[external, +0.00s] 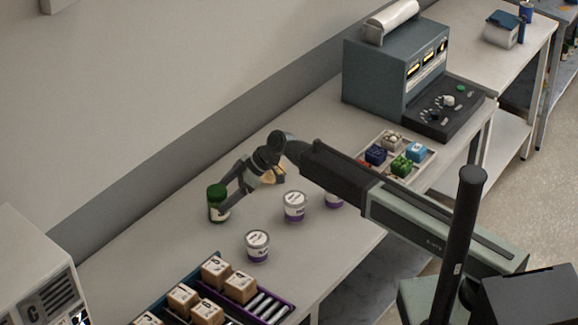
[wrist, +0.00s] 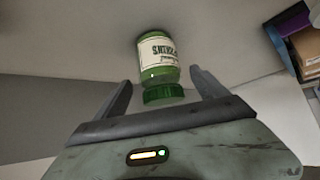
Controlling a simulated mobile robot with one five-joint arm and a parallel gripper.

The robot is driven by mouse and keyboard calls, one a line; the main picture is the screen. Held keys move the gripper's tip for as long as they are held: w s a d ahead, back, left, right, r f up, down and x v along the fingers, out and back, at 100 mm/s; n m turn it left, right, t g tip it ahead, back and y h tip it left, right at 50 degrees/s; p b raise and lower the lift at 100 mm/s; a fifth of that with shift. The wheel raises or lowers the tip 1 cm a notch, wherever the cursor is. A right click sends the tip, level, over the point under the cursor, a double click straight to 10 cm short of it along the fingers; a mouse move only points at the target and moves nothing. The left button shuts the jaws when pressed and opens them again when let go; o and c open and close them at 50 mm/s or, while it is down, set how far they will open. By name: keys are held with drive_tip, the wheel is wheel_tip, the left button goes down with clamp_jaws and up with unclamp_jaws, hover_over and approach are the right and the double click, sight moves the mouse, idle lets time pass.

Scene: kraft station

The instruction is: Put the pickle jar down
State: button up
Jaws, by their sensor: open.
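The pickle jar (external: 218,205) has a green lid and a pale label with dark lettering. It stands upright on the grey bench (external: 330,245), near the left of the other jars. In the wrist view the jar (wrist: 158,58) shows beyond and between my fingers, with its green lid toward me. My gripper (external: 229,190) is beside the jar in the external view. My gripper (wrist: 160,92) is open in the wrist view, with a gap visible between each finger and the jar.
White tubs with purple bands (external: 257,246) (external: 294,207) stand right of the jar. A purple rack with cardboard boxes (external: 240,287) lies at the front. A tray of coloured blocks (external: 427,163) and a blue-grey machine (external: 385,75) are farther back. A wall runs behind the bench.

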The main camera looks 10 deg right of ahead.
drive_tip(key=p+v, duration=0.5)
drive_tip(key=v, duration=0.3)
drive_tip(key=shift+d+r, duration=0.2)
drive_tip(key=shift+r, duration=0.05)
